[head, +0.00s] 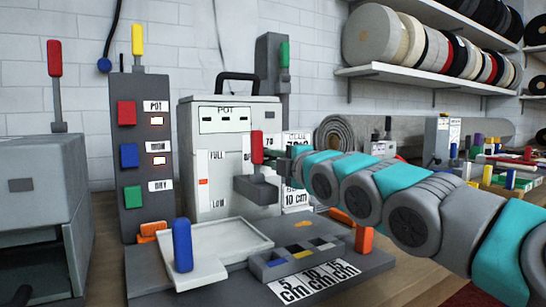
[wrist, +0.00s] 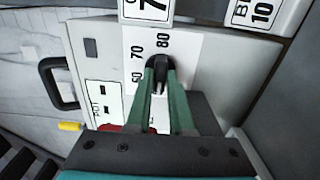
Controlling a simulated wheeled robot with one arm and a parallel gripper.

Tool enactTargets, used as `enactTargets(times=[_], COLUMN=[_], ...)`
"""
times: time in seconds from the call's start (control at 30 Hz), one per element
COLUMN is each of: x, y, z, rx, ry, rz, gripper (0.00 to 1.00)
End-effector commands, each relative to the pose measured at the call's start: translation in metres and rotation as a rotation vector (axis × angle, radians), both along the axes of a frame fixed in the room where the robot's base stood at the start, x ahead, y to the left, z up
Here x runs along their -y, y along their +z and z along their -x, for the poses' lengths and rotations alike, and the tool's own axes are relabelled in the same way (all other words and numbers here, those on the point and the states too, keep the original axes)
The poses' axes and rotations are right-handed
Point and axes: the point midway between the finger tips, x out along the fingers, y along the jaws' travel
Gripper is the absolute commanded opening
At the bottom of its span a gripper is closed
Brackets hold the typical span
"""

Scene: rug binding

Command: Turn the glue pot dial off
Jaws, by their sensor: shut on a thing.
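The glue pot (head: 229,115) is a pale box with a black top handle, a POT panel and FULL and LOW marks, in the middle of the head view. Its dial (wrist: 156,72) is a dark knob on a white scale plate (wrist: 187,52) reading 60, 70 and 80 in the wrist view. My gripper (wrist: 161,80) has its two green fingers closed on either side of this knob. The fingers cover part of the scale, so the exact setting and any off mark cannot be read. In the head view my arm hides the dial.
A switch column (head: 146,150) with red, blue and green buttons and lit lamps stands left of the pot. A red-knobbed lever (head: 257,148) is close to my gripper. A white tray (head: 215,240) with a blue handle (head: 182,245) lies in front. Shelves of rolls (head: 430,72) are behind.

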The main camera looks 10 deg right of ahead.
Motion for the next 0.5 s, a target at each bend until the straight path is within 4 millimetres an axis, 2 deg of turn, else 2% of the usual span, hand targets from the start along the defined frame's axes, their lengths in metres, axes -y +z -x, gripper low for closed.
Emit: enactTargets(times=[0.43,0.47,0.5], x=[0.0,0.0,0.0], y=[0.0009,0.0008,0.0008], z=[0.0002,0.0002,0.0002], rx=[0.005,0.005,0.004], ry=[0.0,0.0,0.0], rz=[0.009,0.009,0.009], gripper=[0.0,0.23,0.28])
